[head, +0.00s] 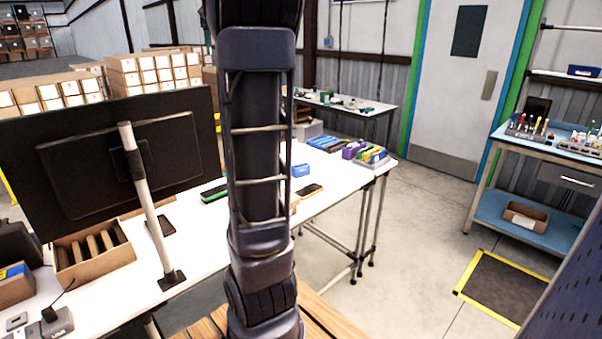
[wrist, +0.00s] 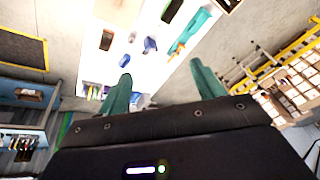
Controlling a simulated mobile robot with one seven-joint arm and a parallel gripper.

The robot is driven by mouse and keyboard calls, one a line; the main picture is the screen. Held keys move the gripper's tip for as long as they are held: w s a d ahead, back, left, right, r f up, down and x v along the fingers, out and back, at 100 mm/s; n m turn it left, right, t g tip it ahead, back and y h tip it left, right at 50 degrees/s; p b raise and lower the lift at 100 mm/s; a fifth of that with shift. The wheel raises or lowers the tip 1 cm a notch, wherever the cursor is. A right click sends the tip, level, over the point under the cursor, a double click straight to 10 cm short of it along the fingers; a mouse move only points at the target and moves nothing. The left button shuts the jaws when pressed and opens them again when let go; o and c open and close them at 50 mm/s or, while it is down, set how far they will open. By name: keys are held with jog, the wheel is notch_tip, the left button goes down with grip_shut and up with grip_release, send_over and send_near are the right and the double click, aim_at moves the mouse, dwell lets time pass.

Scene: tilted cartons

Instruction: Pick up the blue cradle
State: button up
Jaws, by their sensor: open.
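A small blue item (head: 300,170), likely the blue cradle, sits on the white worktable (head: 215,240) just right of my arm. In the wrist view a small blue object (wrist: 150,45) lies on the white top beyond my fingertips; I cannot tell for certain that it is the same one. My gripper (wrist: 160,68) is open, its two teal fingers spread with nothing held between them. It is apart from the tabletop. In the head view my arm hides part of the table, and the gripper itself does not show.
A green-edged device (head: 214,192) and a dark phone-like item (head: 310,190) lie near the blue item. Blue and coloured bins (head: 365,153) stand at the table's far end. A large monitor (head: 110,150) and a cardboard tray (head: 92,252) occupy the left. Open floor lies right.

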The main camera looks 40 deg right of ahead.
jog(key=w+d+m+g, duration=0.1)
jog(key=w+d+m, duration=0.4)
jog(key=d, duration=0.7)
jog(key=m+g+h, duration=0.3)
jog(key=m, duration=0.4)
send_over(302, 168)
jog(key=w+a, duration=0.2)
jog(key=w, duration=0.1)
notch_tip(302, 168, down, 11)
jog(key=f, duration=1.5)
jog(key=d+f, duration=0.1)
jog(key=f, duration=1.4)
jog(key=d+f, duration=0.1)
jog(key=f, duration=1.5)
jog(key=shift+d+f, duration=0.1)
jog(key=shift+d, duration=0.05)
jog(key=shift+s+x, duration=0.2)
jog(key=shift+x, duration=1.1)
jog(key=shift+s+x, duration=0.2)
jog(key=shift+x, duration=1.15)
jog(key=c, duration=1.1)
